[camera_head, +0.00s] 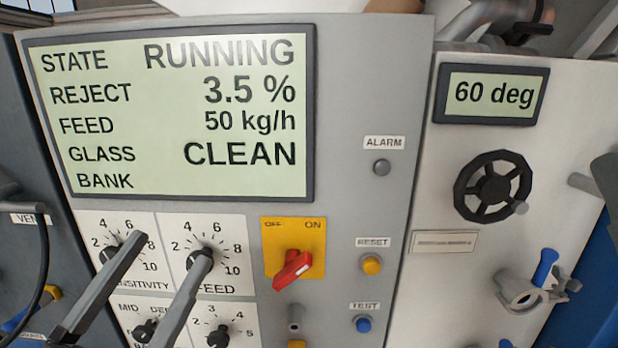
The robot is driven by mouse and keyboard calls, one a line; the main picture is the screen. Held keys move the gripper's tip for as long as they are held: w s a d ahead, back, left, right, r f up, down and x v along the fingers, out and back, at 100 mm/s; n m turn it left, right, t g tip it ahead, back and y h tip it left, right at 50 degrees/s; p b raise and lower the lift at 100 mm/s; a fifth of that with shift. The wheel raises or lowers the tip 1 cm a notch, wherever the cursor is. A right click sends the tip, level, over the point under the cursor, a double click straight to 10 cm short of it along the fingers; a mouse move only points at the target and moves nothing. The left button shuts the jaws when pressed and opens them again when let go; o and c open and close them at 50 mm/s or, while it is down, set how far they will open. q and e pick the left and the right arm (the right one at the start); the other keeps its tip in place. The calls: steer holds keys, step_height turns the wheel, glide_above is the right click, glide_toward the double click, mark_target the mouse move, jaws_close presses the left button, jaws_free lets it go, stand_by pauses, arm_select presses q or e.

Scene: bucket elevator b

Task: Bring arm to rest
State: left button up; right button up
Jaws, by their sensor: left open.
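My left gripper (171,249) reaches in from the lower left in front of the control panel (350,80). Its two grey fingers are apart, with nothing seen between them. One fingertip overlaps the sensitivity dial (109,254) in the picture and the other overlaps the feed dial (206,253). I cannot tell whether either finger touches the panel. My right gripper is not in view.
The panel's display (180,120) reads RUNNING, reject 3.5 %, feed 50 kg/h, glass CLEAN. A red switch (292,268) points towards ON. Right are an alarm lamp (382,168), a reset button (372,265), a black handwheel (493,187) and a 60 deg display (493,94).

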arm_select(q)
steer(key=s+a+r+n+t+y, duration=0.2)
steer(key=s+r+n+t+y, duration=0.35)
steer(key=r, duration=0.65)
step_height(320, 180, up, 37)
steer(key=g+p, duration=0.1)
steer(key=p, duration=3.6)
steer(key=shift+s+d+f, duration=0.2)
steer(key=shift+s+d, duration=0.1)
steer(key=shift+h, duration=0.25)
stand_by(1.0)
